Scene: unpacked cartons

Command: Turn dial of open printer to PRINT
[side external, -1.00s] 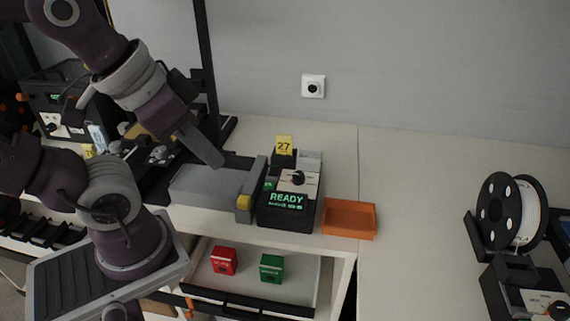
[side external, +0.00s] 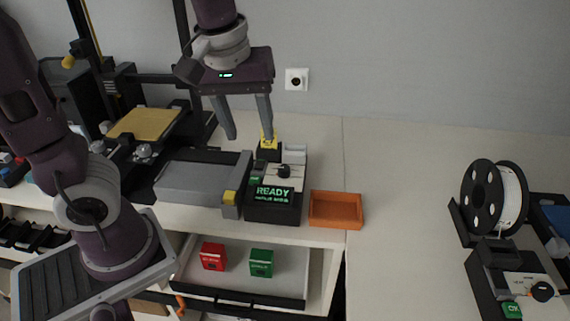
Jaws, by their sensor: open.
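The control box (side external: 273,208) with the lit green READY display stands on the bench, beside the grey printer unit (side external: 195,180) with a yellow latch. Its black dial (side external: 283,171) sits on a white panel behind the display; its setting is too small to read. My gripper (side external: 249,139) points down with its two fingers spread, empty, above the back left of the control box. One finger is near the yellow tag (side external: 268,139) behind the dial; I cannot tell whether they touch.
An orange tray (side external: 336,209) lies right of the control box. An open drawer below holds a red box (side external: 214,256) and a green box (side external: 261,263). A spool (side external: 497,198) and another dial unit (side external: 525,289) stand far right. The middle right bench is clear.

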